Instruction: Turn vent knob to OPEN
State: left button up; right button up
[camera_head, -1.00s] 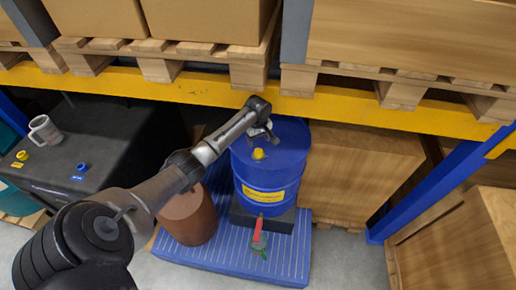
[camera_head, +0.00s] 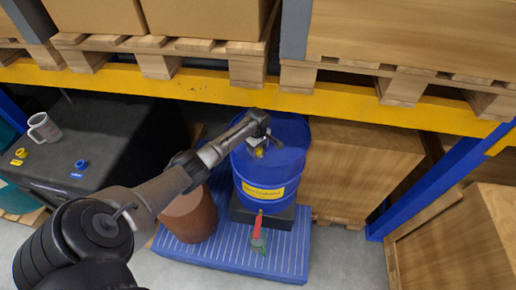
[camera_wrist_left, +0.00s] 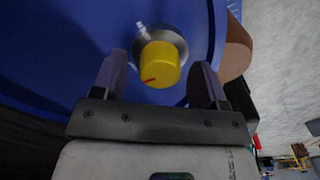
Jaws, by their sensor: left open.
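The yellow vent knob (camera_wrist_left: 160,65) sits on a round metal base on top of the blue drum (camera_head: 283,165). A red mark on the knob points left in the wrist view. My left gripper (camera_head: 262,146) is above the drum top, pointing down, and partly covers the knob in the head view. In the wrist view my left gripper (camera_wrist_left: 159,72) is open, one finger on each side of the knob with a visible gap on both sides. I can read no OPEN marking. My right gripper is not in view.
The drum stands on a dark block on a blue ribbed platform (camera_head: 215,248), with a red-handled tap (camera_head: 258,228) in front. A brown cylinder (camera_head: 190,216) stands to its left. A yellow shelf beam (camera_head: 200,88) runs close behind. A black table (camera_head: 110,135) holds a mug (camera_head: 44,128).

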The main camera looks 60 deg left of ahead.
pick_arm(q)
jog(key=shift+f, duration=0.3)
jog(key=shift+c, duration=0.3)
